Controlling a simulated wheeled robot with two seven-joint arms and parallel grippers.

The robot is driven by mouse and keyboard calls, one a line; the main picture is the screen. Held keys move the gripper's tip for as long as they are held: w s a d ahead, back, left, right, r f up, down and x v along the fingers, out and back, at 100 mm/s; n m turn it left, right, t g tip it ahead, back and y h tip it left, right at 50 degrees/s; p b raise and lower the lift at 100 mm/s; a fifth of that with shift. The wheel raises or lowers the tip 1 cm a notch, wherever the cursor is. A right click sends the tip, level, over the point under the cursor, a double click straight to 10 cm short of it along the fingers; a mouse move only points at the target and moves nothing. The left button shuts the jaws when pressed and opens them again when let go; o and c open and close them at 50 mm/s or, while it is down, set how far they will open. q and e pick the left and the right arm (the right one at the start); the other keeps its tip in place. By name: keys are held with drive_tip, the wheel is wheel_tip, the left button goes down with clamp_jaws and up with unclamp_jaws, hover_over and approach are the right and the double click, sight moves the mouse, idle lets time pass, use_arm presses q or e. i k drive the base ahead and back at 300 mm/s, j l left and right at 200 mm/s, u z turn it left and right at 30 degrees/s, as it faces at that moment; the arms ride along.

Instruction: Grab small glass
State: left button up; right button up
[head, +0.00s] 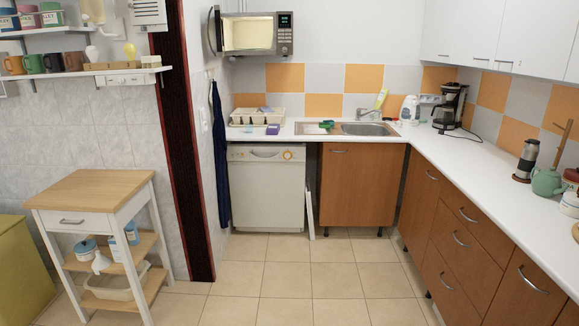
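I cannot make out a small glass anywhere in the head view. Several mugs (34,63) stand on the lower wall shelf at the upper left, but they look opaque. A dish rack (257,117) sits on the counter left of the sink, and its contents are too small to tell. Neither of my grippers is in view.
A wooden-topped trolley (93,190) stands at the left. The white counter (480,150) runs along the back and right, with a coffee maker (450,107), a dark flask (526,160) and a green teapot (547,182). The tiled floor (295,275) in the middle is clear.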

sight(248, 125)
drive_tip(key=i, duration=3.65)
drive_tip(key=i+u, duration=0.15)
drive_tip(key=i, duration=0.35)
drive_tip(key=i+l+u, duration=0.15)
drive_tip(key=i, duration=0.3)
drive_tip(key=i+l+u, duration=0.15)
drive_tip(key=i, duration=0.3)
